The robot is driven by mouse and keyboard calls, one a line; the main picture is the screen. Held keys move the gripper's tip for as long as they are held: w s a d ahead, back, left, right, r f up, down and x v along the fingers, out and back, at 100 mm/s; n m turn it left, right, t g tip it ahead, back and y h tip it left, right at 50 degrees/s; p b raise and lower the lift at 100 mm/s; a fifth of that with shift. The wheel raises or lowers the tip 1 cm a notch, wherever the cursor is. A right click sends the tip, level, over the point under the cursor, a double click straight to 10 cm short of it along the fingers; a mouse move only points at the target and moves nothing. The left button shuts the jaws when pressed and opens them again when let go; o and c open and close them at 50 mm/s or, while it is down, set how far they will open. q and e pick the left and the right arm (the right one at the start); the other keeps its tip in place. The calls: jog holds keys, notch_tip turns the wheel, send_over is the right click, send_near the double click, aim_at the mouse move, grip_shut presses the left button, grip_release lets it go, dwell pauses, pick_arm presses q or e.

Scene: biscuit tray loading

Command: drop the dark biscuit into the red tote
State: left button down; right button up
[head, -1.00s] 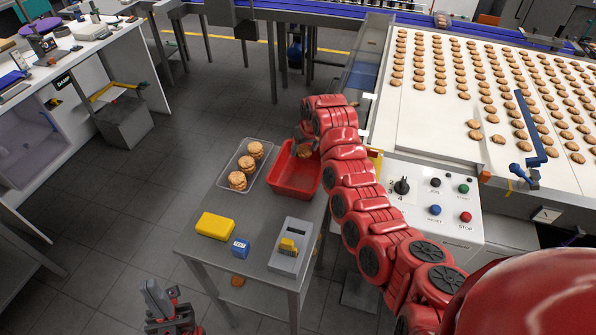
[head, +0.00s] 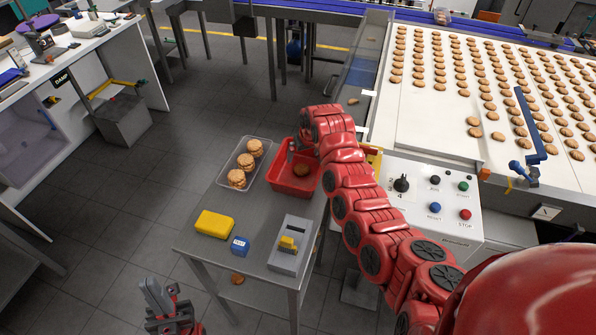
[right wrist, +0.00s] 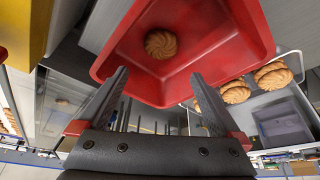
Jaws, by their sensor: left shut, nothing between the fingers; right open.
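The dark biscuit (head: 301,170) lies in the red tote (head: 283,187) on the small grey table. In the right wrist view the biscuit (right wrist: 161,44) rests on the floor of the tote (right wrist: 258,28), clear of the fingers. My right gripper (head: 296,146) is over the tote's far side, partly hidden by its own arm. In the right wrist view its two fingers (right wrist: 160,78) are spread apart with nothing between them. My left gripper (head: 167,298) is shut and empty, low at the bottom left, away from the table.
A clear tray (head: 226,176) of stacked lighter biscuits stands left of the tote. A yellow box (head: 215,225), a blue box (head: 240,246) and a grey device (head: 291,245) sit nearer. A control panel (head: 452,215) and biscuit-covered conveyor (head: 420,120) are at right. One biscuit (head: 238,278) lies below the tabletop.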

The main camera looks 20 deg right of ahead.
jog(key=shift+r, duration=0.1)
jog(key=shift+s+r, duration=0.1)
jog(key=shift+r, duration=0.05)
jog(key=b+v, duration=0.1)
jog(key=v, duration=1.6)
